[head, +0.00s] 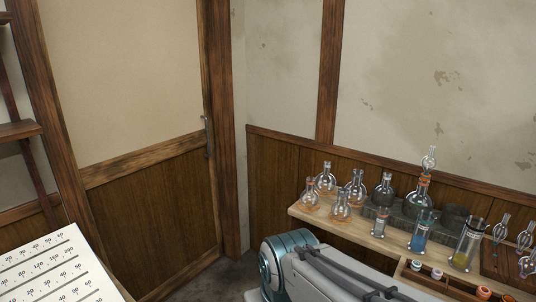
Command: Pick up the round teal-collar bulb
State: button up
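Several small clear glass pieces sit on a dark wooden board (492,262) at the right edge. They include a bulb-shaped piece (501,230), a second piece (525,238) beside it, and a third (528,265) partly cut off by the frame. They are too small for me to tell which has a round bulb with a teal collar. Another clear glass piece (429,160) stands upright on a flask with an orange clip (418,201). My white and teal arm fills the bottom centre. My gripper is not in view.
A wooden shelf (345,228) runs along the wall. Several round flasks (326,180) stand on its left part. A blue-liquid cylinder (419,237) and a yellow-liquid cylinder (467,245) stand near its front. Capped vials (416,265) sit in a lower tray. A white scale board (55,268) is at lower left.

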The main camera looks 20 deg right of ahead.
aim_at(428, 162)
jog(key=z, duration=0.85)
jog(key=i, duration=0.8)
jog(key=z, duration=0.85)
